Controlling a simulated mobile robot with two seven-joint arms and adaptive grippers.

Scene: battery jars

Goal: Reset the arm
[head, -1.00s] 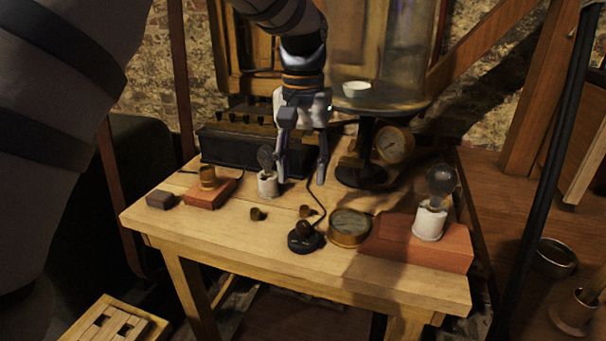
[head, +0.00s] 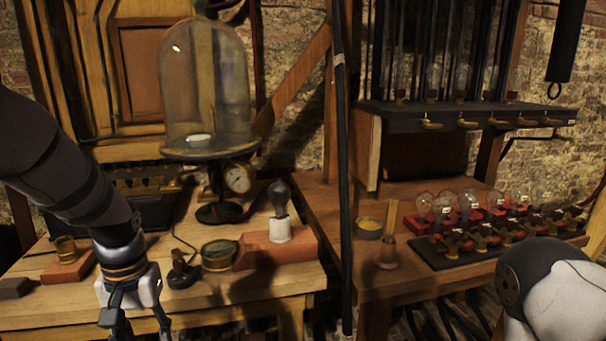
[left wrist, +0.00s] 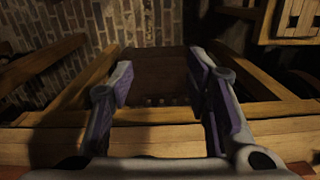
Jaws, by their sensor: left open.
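My left gripper (head: 125,328) hangs at the bottom left of the head view, at the front edge of the wooden table (head: 215,290). Its lower end runs out of that picture. In the left wrist view the two fingers (left wrist: 165,92) stand wide apart with nothing between them. Part of my right arm shows at the lower right of the head view, but its gripper does not show.
A bulb (head: 279,197) in a white socket stands on a red block (head: 290,248). A glass bell jar (head: 205,85) stands behind. Several bulbs (head: 468,201) and a small brass dish (head: 368,226) are on the right bench. A dark upright pole (head: 346,190) stands between table and bench.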

